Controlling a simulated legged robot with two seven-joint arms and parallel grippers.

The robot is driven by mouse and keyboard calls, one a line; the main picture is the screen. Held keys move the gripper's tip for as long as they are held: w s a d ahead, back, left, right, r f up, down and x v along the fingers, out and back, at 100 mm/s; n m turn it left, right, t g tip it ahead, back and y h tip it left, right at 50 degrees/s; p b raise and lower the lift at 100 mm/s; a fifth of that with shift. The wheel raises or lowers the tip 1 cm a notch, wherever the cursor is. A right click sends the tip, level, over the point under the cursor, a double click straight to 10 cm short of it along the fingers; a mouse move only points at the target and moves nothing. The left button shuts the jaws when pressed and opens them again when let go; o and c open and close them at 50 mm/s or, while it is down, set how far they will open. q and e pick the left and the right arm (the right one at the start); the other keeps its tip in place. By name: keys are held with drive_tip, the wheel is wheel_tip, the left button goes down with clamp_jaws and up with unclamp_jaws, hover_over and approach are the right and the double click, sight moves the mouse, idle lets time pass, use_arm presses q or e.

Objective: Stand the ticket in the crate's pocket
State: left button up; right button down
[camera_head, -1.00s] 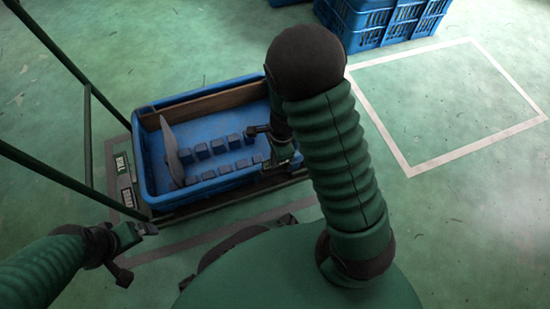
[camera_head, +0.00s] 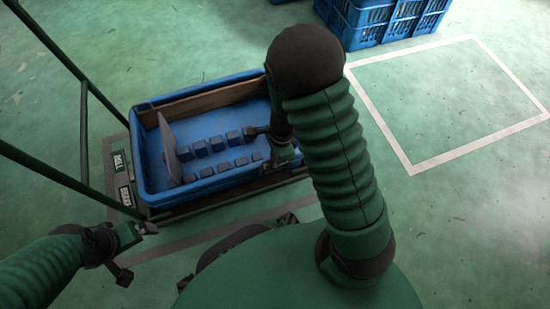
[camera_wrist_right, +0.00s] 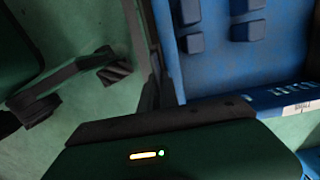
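The blue crate (camera_head: 205,92) sits on a low dark cart. A white label with a barcode (camera_wrist_right: 303,108) shows on a blue wall at the right of the right wrist view; I cannot tell if it is the ticket, and no pocket is clearly made out. My right gripper (camera_head: 264,148) is at the crate's right end, partly hidden by my arm; its fingers' opening is unclear. In the right wrist view my dark gripper body fills the bottom. My left gripper (camera_head: 136,252) is open and empty, in front of the cart's left corner.
A grey panel (camera_head: 168,138) leans at the left inside the crate, beside rows of small blue blocks (camera_head: 217,144). A brown strip (camera_head: 215,102) lines its back wall. Cart rails (camera_head: 84,130) rise at left. Stacked blue crates (camera_head: 385,25) stand behind. The white-outlined floor area (camera_head: 445,105) is empty.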

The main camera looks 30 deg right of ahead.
drive_tip(key=shift+f, duration=0.2)
drive_tip(key=shift+f, duration=0.2)
drive_tip(key=c, duration=1.5)
unclamp_jaws()
drive_tip(key=shift+c, duration=0.2)
drive_tip(key=shift+r, duration=0.1)
wheel_tip(320, 180, up, 16)
drive_tip(key=d+p, duration=0.2)
drive_tip(key=p, duration=0.9)
drive_tip(key=shift+s+r+p, duration=0.25)
drive_tip(key=shift+p, duration=0.15)
